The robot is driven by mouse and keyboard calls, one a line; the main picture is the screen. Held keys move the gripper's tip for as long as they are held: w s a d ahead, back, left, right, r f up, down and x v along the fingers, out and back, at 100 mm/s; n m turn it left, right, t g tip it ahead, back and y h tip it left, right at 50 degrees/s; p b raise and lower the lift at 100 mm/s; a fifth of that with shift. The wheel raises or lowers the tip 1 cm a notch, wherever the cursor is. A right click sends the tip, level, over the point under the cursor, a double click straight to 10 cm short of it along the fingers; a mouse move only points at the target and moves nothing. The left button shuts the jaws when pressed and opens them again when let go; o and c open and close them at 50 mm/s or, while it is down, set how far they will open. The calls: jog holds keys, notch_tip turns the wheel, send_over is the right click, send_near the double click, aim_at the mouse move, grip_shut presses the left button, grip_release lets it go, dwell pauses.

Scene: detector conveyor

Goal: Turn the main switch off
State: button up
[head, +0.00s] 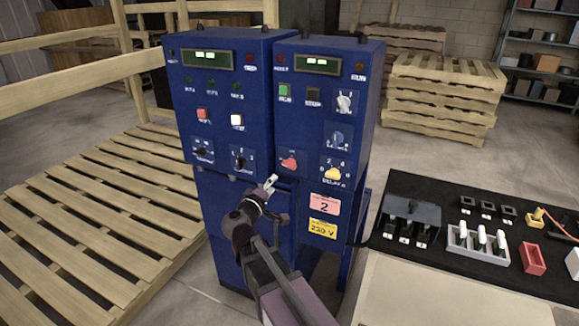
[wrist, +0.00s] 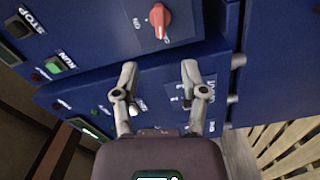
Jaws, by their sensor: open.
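A red rotary knob (head: 289,163) sits low on the right blue cabinet's front panel; its label is too small to read in the head view. In the wrist view the red knob (wrist: 160,20) is at the top, with small markings beside it that seem to include ON. Which control is labelled main switch cannot be read. My gripper (head: 269,184) is in front of the cabinets, a little below and left of the red knob. In the wrist view its two fingers (wrist: 160,72) are spread, empty and apart from the knob.
The right cabinet (head: 367,110) also carries a white knob (head: 344,102), a blue knob (head: 338,138), a yellow knob (head: 333,174) and a green button (head: 284,92). The left cabinet (head: 180,100) has black knobs (head: 240,160). A black bench (head: 470,275) stands right; pallets (head: 80,230) lie left.

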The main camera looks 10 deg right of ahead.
aim_at(288, 167)
jog(key=x, duration=1.2)
jog(key=shift+w+d, duration=0.15)
jog(key=shift+w, duration=0.05)
jog(key=c, duration=0.8)
jog(key=shift+o, duration=0.2)
jog(key=shift+n, duration=1.5)
jog(key=o, duration=0.8)
jog(key=shift+c, duration=0.2)
